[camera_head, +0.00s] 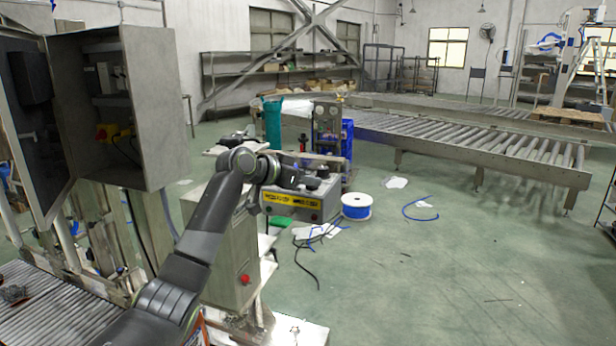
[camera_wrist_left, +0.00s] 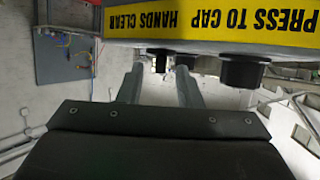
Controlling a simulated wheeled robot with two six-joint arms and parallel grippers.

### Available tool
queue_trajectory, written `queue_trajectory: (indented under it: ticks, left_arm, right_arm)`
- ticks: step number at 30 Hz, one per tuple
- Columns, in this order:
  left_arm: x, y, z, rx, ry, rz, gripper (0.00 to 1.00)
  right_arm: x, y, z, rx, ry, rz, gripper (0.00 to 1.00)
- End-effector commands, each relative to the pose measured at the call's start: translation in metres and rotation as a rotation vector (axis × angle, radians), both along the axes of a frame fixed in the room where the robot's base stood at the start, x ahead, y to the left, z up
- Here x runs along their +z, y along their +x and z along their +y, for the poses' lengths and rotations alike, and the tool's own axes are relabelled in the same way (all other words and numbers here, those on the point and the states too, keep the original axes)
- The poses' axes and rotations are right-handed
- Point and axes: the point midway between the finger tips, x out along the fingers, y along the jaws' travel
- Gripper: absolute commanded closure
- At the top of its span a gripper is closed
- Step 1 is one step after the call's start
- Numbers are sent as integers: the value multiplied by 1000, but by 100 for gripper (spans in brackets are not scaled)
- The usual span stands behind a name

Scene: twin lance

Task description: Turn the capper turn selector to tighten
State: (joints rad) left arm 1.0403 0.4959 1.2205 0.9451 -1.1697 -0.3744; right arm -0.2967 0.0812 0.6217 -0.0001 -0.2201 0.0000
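The capper (camera_head: 300,204) is a grey box with a yellow front label, standing beyond my left arm in the head view. In the left wrist view the label (camera_wrist_left: 235,20) appears upside down, reading "PRESS TO CAP HANDS CLEAR". My left gripper (camera_wrist_left: 160,75) is open, its two fingers apart. A small black knob (camera_wrist_left: 160,60) shows between the fingertips, with no clear contact. A larger black knob (camera_wrist_left: 241,70) is to the right. I cannot tell which knob is the turn selector. My right gripper is not in view.
An open grey cabinet (camera_head: 160,110) stands at the left, close to my left arm. A blue and white spool (camera_head: 356,207) and loose cables (camera_head: 312,262) lie on the floor by the capper. A roller conveyor (camera_head: 470,145) runs behind. The floor at the right is mostly clear.

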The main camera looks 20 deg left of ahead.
Motion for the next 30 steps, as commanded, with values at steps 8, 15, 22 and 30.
queue_trajectory:
  ticks: [8, 15, 22, 30]
  left_arm:
    - [-3, 7, -5, 0, 1, 0, 68]
    - [-3, 6, -4, 0, 1, 0, 79]
    - [-4, 6, -4, -1, 0, 0, 100]
    - [-3, 6, -5, 17, 1, 1, 100]
  right_arm:
    - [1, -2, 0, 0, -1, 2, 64]
    - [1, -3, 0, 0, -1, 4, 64]
    - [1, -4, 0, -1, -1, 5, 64]
    - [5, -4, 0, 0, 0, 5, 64]
